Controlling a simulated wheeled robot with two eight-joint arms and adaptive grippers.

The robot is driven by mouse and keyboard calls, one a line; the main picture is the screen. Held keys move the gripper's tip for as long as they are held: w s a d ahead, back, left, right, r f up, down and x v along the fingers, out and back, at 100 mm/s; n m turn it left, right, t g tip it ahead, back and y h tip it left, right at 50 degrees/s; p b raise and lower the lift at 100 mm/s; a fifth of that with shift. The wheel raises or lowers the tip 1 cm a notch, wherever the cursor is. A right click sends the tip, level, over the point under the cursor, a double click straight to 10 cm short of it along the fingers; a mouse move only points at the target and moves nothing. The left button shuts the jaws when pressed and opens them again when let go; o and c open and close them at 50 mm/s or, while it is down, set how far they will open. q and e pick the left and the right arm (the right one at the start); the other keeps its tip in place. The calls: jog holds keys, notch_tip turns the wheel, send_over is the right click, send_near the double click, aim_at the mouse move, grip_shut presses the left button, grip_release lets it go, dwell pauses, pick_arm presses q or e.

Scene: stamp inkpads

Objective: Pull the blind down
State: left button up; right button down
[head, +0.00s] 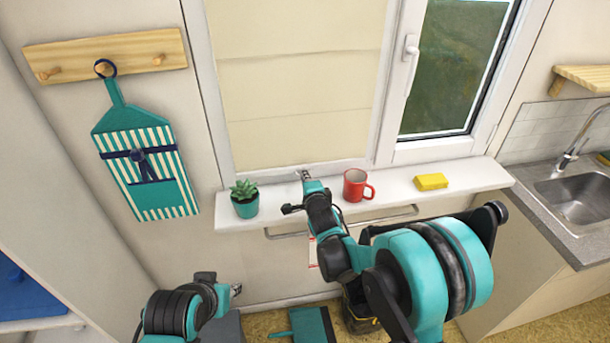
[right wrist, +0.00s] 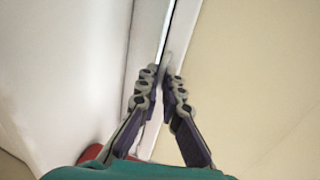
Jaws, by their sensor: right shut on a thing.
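The cream blind (head: 300,85) covers the left window pane in the head view. Its bottom edge lies close to the lower window frame, just above the sill. My right gripper (head: 305,175) is at this bottom edge, and is shut on the blind's lower end. In the right wrist view, the fingers (right wrist: 164,82) close around a small pale piece by the edge of the cream blind (right wrist: 245,75); the gripped part is mostly hidden. My left gripper (head: 236,289) is low, in front of the wall below the sill, away from the blind. Its fingers are too small to judge.
On the white sill (head: 405,185) stand a potted succulent (head: 244,199), a red mug (head: 356,186) close to my right arm and a yellow sponge (head: 431,181). A striped apron (head: 145,165) hangs at left. A sink (head: 580,198) is at right.

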jog(key=shift+f, duration=0.35)
jog(key=c, duration=1.7)
grip_release()
jog(key=shift+s+r, duration=0.1)
jog(key=v, duration=1.1)
jog(key=shift+s+d, duration=0.15)
jog(key=shift+s, duration=0.2)
jog(key=shift+r, duration=0.1)
